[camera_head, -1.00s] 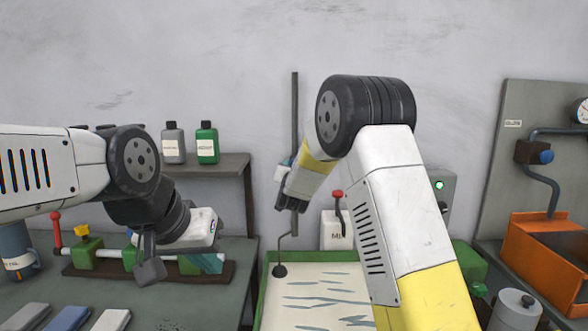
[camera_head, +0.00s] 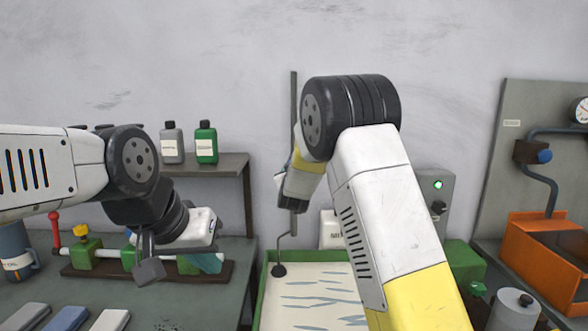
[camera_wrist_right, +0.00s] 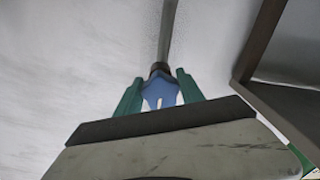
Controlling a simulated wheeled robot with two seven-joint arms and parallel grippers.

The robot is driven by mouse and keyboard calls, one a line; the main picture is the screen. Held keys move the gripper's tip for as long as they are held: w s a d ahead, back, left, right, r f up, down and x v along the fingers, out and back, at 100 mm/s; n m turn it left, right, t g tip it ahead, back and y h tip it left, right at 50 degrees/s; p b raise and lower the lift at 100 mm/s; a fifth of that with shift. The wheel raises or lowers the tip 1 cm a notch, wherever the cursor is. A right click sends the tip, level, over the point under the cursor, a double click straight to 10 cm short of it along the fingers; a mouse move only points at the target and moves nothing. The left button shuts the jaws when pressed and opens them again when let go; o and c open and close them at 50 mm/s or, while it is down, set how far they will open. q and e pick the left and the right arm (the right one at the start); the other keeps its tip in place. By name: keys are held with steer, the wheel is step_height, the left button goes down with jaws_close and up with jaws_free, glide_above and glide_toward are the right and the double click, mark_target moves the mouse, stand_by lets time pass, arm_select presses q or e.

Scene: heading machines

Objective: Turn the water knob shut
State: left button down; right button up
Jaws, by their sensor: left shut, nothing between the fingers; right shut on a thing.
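The blue water knob (camera_wrist_right: 158,92) sits on a dark collar at the end of the grey pipe (camera_wrist_right: 167,30) in the right wrist view. My right gripper (camera_wrist_right: 160,80) has its green fingers on both sides of the knob and is shut on it. In the head view the same pipe (camera_head: 294,120) runs down the wall, and my right arm hides the knob and the fingers. My left gripper (camera_head: 210,263) is shut and empty, low over the left bench.
A shallow green-rimmed tray (camera_head: 262,292) stands below the pipe. A shelf (camera_head: 232,164) with a grey bottle (camera_head: 172,145) and a green bottle (camera_head: 206,142) is left of the pipe. A control box (camera_head: 436,190) and orange bin (camera_head: 545,225) are at right.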

steer(key=shift+f, duration=0.1)
stand_by(0.4)
steer(key=o, duration=1.4)
steer(key=shift+c, duration=0.2)
steer(key=s, duration=0.7)
steer(key=shift+s, duration=0.4)
steer(key=shift+d, duration=0.1)
steer(key=s+d+m+g, duration=0.1)
steer(key=s+d+g, duration=0.3)
steer(key=s, duration=0.9)
steer(key=s+d+f+m+g+y, duration=0.1)
steer(key=s+d+g, duration=0.3)
steer(key=s, duration=0.9)
steer(key=s+d+f+m+g+y, duration=0.1)
steer(key=s+d+g, duration=0.2)
steer(key=s, duration=1)
steer(key=d, duration=0.3)
steer(key=shift+s+m+g, duration=0.3)
steer(key=shift+s+g, duration=0.1)
